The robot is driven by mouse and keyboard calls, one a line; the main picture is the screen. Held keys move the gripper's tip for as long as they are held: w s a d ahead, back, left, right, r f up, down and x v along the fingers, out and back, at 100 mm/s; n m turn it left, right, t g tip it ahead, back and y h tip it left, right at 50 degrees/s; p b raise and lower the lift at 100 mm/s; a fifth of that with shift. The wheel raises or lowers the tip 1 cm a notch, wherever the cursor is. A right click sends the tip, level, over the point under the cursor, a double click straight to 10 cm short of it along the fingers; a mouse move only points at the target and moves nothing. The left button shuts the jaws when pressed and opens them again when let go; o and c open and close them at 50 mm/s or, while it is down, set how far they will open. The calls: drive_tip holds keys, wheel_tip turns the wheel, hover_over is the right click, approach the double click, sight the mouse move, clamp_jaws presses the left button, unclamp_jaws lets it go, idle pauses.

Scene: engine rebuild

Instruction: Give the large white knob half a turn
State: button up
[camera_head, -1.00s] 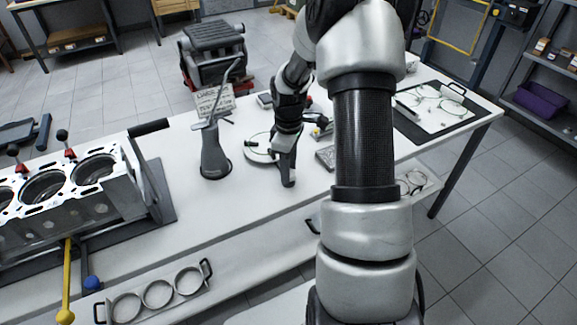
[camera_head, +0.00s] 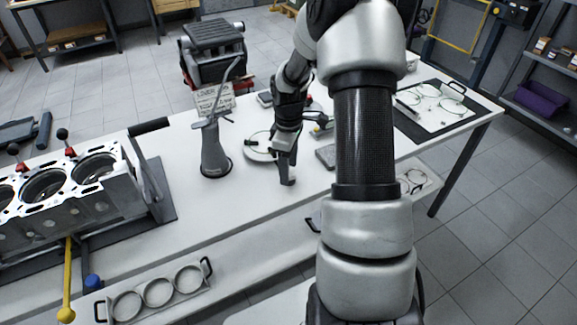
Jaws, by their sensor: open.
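My gripper (camera_head: 287,182) points down over the white bench, right of the grey stand. Its jaws are open, though their gap is hard to see from this angle. A round, flat whitish disc (camera_head: 256,153) with a thin dark-green line lies just left of and behind my gripper, and my wrist hides part of it. I cannot tell whether this disc is the large white knob. No other large white knob shows clearly, and the bench behind my wrist and arm is hidden.
A grey stand (camera_head: 215,155) with a lever and a sign (camera_head: 214,100) stands left of my gripper. A dark grey block (camera_head: 326,156) lies to its right. The engine block (camera_head: 100,205) fills the left. The bench front below my gripper is clear.

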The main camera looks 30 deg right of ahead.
wheel_tip(320, 180, up, 17)
drive_tip(key=p, duration=0.2)
drive_tip(key=shift+r, duration=0.2)
idle(0.4)
